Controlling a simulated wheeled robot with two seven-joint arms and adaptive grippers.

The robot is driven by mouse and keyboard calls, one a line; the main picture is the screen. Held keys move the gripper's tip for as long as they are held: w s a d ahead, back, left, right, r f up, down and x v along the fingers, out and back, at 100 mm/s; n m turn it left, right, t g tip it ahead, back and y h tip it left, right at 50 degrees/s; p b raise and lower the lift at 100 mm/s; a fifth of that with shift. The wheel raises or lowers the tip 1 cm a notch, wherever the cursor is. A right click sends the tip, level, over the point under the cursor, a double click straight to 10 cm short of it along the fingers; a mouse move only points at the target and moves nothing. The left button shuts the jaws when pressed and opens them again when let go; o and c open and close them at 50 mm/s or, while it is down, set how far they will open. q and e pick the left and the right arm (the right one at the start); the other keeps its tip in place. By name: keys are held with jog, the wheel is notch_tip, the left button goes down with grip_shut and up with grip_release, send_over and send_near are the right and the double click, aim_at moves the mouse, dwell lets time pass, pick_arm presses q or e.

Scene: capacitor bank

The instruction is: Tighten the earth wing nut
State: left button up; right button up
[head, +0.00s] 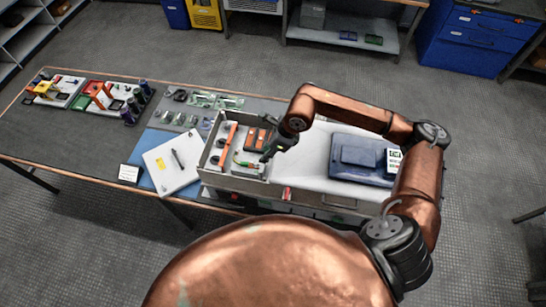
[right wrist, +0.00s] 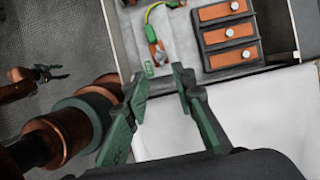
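In the right wrist view a small silvery piece, which looks like the earth wing nut (right wrist: 160,57), sits on an orange-copper terminal strip. A green-and-yellow earth wire (right wrist: 153,12) with a green sleeve ends beside it. The earth wire also shows in the head view (head: 243,163) inside the grey open box (head: 240,183). My right gripper (right wrist: 160,82) is open and empty, its fingertips just short of the nut and apart from it. In the head view the right gripper (head: 268,154) hangs over the box. My left gripper (right wrist: 50,74) shows small at the left of the wrist view; its opening is unclear.
A dark block with orange bars (right wrist: 228,34) stands right of the nut. The box walls rise around it.

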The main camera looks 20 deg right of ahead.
aim_at(258, 164)
jog(key=p+x, duration=0.1)
jog(key=x, duration=0.5)
jog(key=shift+f, duration=0.35)
jog(key=shift+a+f, duration=0.1)
jog(key=shift+f, duration=0.45)
jog(key=shift+w+f, duration=0.1)
pick_arm(q)
jog(key=shift+s+r, duration=0.5)
jog(key=shift+r, duration=0.3)
pick_arm(e)
grip_shut()
